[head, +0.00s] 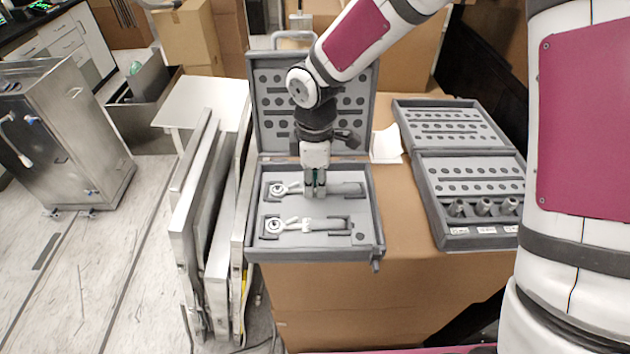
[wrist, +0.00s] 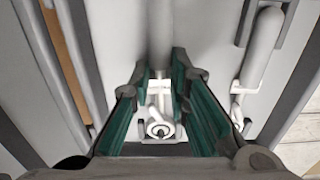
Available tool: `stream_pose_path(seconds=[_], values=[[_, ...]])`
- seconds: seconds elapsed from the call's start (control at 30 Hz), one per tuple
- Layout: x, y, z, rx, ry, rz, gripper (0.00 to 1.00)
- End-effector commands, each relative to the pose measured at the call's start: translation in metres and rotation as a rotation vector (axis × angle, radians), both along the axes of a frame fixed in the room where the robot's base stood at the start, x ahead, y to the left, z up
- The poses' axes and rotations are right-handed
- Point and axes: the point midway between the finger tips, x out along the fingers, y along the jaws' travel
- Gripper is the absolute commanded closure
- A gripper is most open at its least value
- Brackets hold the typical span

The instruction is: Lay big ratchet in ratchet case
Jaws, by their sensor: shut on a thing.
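The ratchet case (head: 376,225) stands open on a cardboard box, its lid (head: 262,110) raised at the back. My gripper (head: 316,192) points down into its tray and is shut on the big ratchet (head: 345,188), gripped around its middle. The ratchet lies along the rear recess, its round head to the left and grey handle to the right. In the wrist view its head (wrist: 159,129) shows between the green finger pads. I cannot tell whether it touches the recess floor. A second ratchet (head: 325,225) lies in the front recess; it also shows in the wrist view (wrist: 262,50).
A second open case (head: 470,243) with several sockets stands at the right on the same cardboard surface. Flat panels (head: 190,225) lean upright at the left of the box. The raised lid stands close behind my gripper. Bare cardboard (head: 405,210) lies between the cases.

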Motion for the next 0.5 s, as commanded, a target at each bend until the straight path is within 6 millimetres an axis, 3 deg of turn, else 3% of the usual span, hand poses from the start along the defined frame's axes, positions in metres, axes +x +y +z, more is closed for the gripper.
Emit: stream_pose_path(seconds=[0.23, 0.27, 0.33, 0.5], values=[[0.0005, 0.0001, -0.0023, 0.000, 0.000, 0.000, 1.00], [0.0002, -0.0001, -0.0028, 0.000, 0.000, 0.000, 0.81], [0.0000, -0.0001, -0.0023, 0.000, 0.000, 0.000, 0.65], [0.0000, -0.0001, -0.0021, 0.000, 0.000, -0.001, 0.63]])
